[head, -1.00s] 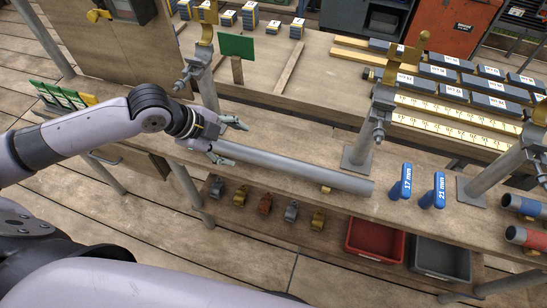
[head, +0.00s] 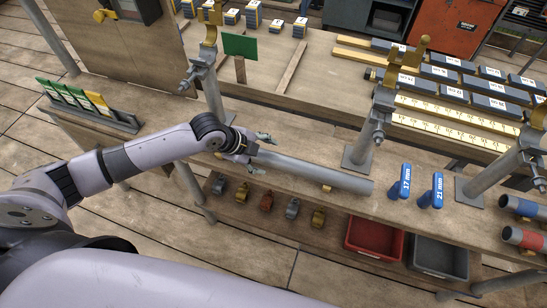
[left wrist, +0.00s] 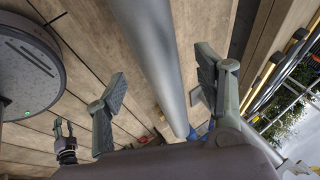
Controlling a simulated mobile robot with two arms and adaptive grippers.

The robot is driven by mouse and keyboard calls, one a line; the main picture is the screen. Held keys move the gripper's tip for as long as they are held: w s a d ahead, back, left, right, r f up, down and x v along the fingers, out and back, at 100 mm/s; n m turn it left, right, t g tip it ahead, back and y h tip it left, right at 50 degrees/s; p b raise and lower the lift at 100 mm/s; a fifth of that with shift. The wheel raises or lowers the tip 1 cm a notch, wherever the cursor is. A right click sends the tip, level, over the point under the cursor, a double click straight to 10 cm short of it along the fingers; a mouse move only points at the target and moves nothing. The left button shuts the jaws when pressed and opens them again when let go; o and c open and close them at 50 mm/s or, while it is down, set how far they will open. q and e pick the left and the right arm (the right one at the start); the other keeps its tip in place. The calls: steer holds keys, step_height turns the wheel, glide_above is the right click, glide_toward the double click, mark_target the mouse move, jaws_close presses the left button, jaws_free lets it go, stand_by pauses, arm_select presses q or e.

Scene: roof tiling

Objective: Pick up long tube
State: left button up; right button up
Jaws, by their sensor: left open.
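The long grey tube (head: 310,172) lies along the front of the wooden workbench, pointing toward lower right. Its left end is hidden by my left gripper (head: 257,148), which is open at that end, with one finger toward the far side and one toward the near side. In the left wrist view, the tube (left wrist: 150,50) runs between the spread fingers of the left gripper (left wrist: 158,92), with gaps on both sides. Whether the fingers are low enough to enclose it cannot be told. My right gripper (left wrist: 65,138) shows small in the left wrist view, its fingers apart.
Metal posts with brackets stand behind the tube (head: 367,145) and near its left end (head: 207,75). Blue tools (head: 401,184) stand right of the tube. A lower shelf holds several clamps (head: 265,201), a red bin (head: 372,238) and a grey bin (head: 440,257).

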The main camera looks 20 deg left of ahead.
mark_target(269, 157)
arm_select(q)
steer(key=shift+x, duration=1.85)
steer(key=shift+s, duration=0.1)
steer(key=shift+c, duration=0.5)
jaws_close()
steer(key=shift+d+r, duration=0.1)
steer(key=shift+r, duration=0.05)
